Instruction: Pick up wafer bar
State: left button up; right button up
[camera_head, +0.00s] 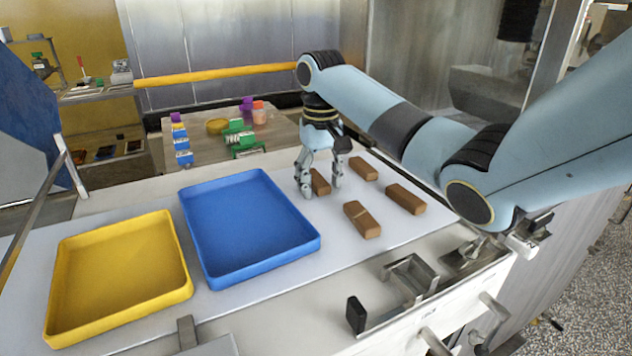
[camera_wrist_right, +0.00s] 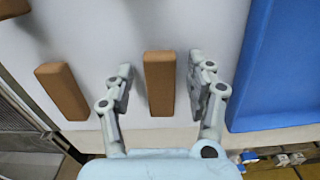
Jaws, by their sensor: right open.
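Several brown wafer bars lie on the white worktop. One wafer bar (camera_head: 320,182) is partly hidden by my right gripper (camera_head: 321,189) in the head view. In the right wrist view this bar (camera_wrist_right: 159,84) lies between the two fingers of my right gripper (camera_wrist_right: 160,80), which is open with a gap on each side. My left gripper is not in view.
A blue tray (camera_head: 214,273) stands left of the bars, and a yellow tray (camera_head: 120,313) stands further left. Both look empty. A metal bracket (camera_head: 411,272) sits at the front edge. A side table (camera_head: 190,159) with small coloured items stands behind.

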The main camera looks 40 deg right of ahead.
jog(key=shift+c, duration=0.3)
jog(key=c, duration=0.9)
jog(key=shift+r, duration=0.1)
